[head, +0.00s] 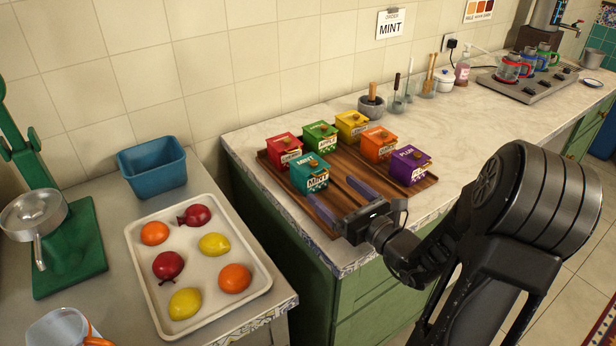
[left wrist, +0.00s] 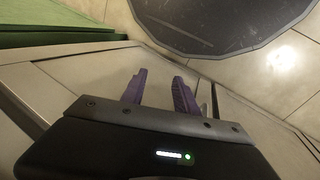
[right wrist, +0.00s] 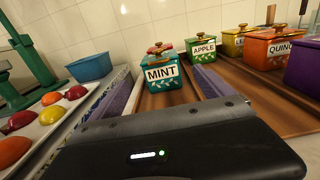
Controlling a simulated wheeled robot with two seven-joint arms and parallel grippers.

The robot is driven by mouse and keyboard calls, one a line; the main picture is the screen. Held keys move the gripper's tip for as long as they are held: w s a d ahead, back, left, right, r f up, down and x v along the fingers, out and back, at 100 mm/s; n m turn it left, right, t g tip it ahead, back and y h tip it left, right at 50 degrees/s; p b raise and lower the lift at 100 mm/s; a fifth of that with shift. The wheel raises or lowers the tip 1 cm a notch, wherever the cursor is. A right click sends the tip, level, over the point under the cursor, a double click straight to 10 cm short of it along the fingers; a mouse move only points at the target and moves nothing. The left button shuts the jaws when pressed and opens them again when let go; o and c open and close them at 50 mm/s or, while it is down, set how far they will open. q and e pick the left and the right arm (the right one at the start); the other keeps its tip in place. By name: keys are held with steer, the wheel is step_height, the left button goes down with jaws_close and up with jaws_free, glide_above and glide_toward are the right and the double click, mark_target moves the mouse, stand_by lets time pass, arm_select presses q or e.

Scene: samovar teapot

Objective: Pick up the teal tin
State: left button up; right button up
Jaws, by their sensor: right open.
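The teal tin (head: 309,174), labelled MINT, stands upright at the front left of a wooden tray (head: 340,208). In the right wrist view the teal tin (right wrist: 162,72) is straight ahead, beyond and between the fingers. My right gripper (head: 338,198) is open and empty over the tray's front edge, its fingers pointing toward the teal tin with a gap between. It also shows in the right wrist view (right wrist: 165,95). My left gripper (left wrist: 160,88) is open and empty, away from the tins, and shows only in the left wrist view.
Red (head: 284,149), green (head: 320,136), yellow (head: 352,125), orange (head: 378,144) and purple (head: 410,167) tins share the tray close behind and right of the teal one. A fruit tray (head: 262,287) lies on the left counter. A card (head: 390,24) on the wall reads MINT.

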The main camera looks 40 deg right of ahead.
mark_target(307, 167)
steer(key=w, duration=0.6)
steer(key=shift+w+p, duration=0.3)
steer(key=shift+w, duration=0.05)
steer(key=w+p, duration=0.1)
steer(key=w, duration=0.4)
steer(key=shift+w+d, duration=0.1)
steer(key=shift+c, duration=0.2)
steer(key=c, duration=1.7)
step_height(307, 167, up, 10)
steer(key=shift+r, duration=0.1)
stand_by(0.5)
